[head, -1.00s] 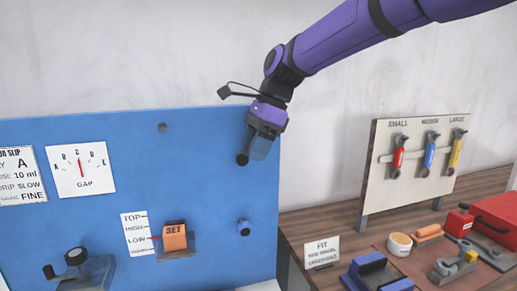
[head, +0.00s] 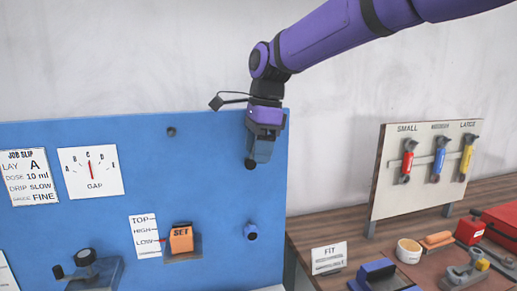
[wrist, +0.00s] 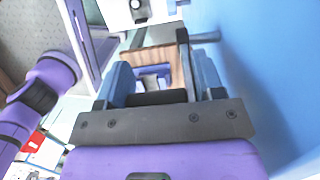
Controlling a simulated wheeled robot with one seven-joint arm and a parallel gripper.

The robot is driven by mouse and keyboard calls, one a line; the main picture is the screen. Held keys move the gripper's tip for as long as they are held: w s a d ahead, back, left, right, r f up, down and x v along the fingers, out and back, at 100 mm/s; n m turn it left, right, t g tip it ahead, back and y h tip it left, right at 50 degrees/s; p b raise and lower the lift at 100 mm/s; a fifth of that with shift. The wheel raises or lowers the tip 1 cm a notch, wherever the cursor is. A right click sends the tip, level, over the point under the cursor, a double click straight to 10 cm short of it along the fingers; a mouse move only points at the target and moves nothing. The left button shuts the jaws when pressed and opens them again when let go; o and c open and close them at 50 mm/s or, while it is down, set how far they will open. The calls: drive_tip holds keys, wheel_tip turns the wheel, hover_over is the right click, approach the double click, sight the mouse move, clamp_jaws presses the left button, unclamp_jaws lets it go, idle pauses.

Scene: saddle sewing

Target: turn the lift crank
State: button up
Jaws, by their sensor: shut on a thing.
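My gripper (head: 258,155) points down close in front of the blue panel, near its upper right corner. It is shut on the lift crank, which the fingers mostly hide. A dark round end (head: 250,164) shows just below the fingertips, against the panel. In the wrist view my gripper (wrist: 155,75) shows its two fingers, with a grey rod (wrist: 205,37) beside the right finger towards the panel. The lift scale (head: 144,236) reads TOP, HIGH, LOW and a lower mark. A red pointer beside the orange SET block (head: 181,239) stands about at LOW.
The blue panel (head: 215,190) also bears a blue knob (head: 250,231), a gap dial (head: 91,173) and a job slip (head: 29,177). At right, a wooden table (head: 310,237) carries a tool board (head: 390,195), a FIT sign (head: 328,258) and several small tools.

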drive_tip(key=o, duration=1.1)
drive_tip(key=shift+s+a+f, duration=0.1)
drive_tip(key=shift+s+a, duration=0.1)
drive_tip(key=shift+s, duration=0.3)
drive_tip(key=shift+w+d, duration=0.1)
drive_tip(key=shift+w, duration=0.05)
drive_tip(key=r, duration=0.3)
drive_tip(key=d+r, duration=0.1)
drive_tip(key=r, duration=0.6)
drive_tip(key=shift+w+d+r, duration=0.15)
drive_tip(key=shift+w+d, duration=0.05)
drive_tip(key=shift+r, duration=0.25)
